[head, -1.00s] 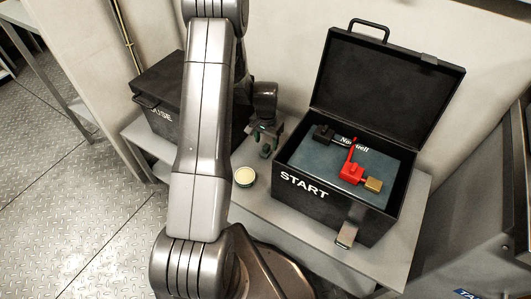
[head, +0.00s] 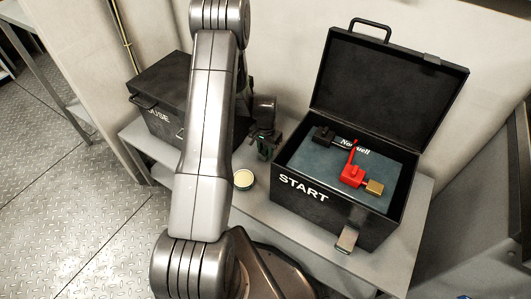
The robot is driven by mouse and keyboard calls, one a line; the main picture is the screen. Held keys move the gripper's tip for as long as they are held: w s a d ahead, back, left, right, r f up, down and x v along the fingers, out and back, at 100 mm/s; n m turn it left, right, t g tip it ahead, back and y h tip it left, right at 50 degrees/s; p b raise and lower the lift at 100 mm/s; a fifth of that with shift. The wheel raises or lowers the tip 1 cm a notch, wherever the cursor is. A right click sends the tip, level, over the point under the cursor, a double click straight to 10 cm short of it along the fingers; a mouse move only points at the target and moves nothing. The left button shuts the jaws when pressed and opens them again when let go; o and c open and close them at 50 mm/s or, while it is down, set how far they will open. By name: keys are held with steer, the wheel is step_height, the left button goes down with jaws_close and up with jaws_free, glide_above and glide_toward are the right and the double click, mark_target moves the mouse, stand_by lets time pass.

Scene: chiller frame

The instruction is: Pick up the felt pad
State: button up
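A flat blue-grey panel (head: 310,171) lies in the open black START box (head: 318,214). It carries white lettering, and I cannot tell whether it is the felt pad. A red valve-like piece with a handle (head: 352,175), a brass block (head: 374,188) and a black piece (head: 323,134) sit on it. My gripper (head: 264,148) hangs just left of the box, pointing down over the grey table. It is small and dark here, and I see nothing clearly held in it. My arm hides part of the table and of the box behind it.
A small round tin with a pale top (head: 243,179) stands on the grey table (head: 274,229), left of the START box. A closed black box (head: 160,92) stands at the back left. The START box's raised lid (head: 385,85) stands at the back. A metal latch (head: 348,238) hangs in front.

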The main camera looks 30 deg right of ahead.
mark_target(265, 148)
steer(key=shift+r, duration=0.1)
step_height(265, 148, up, 10)
steer(key=shift+f+p, duration=0.1)
steer(key=shift+p, duration=1.1)
steer(key=shift+o, duration=1.3)
steer(key=shift+c, duration=0.9)
steer(key=shift+a, duration=0.1)
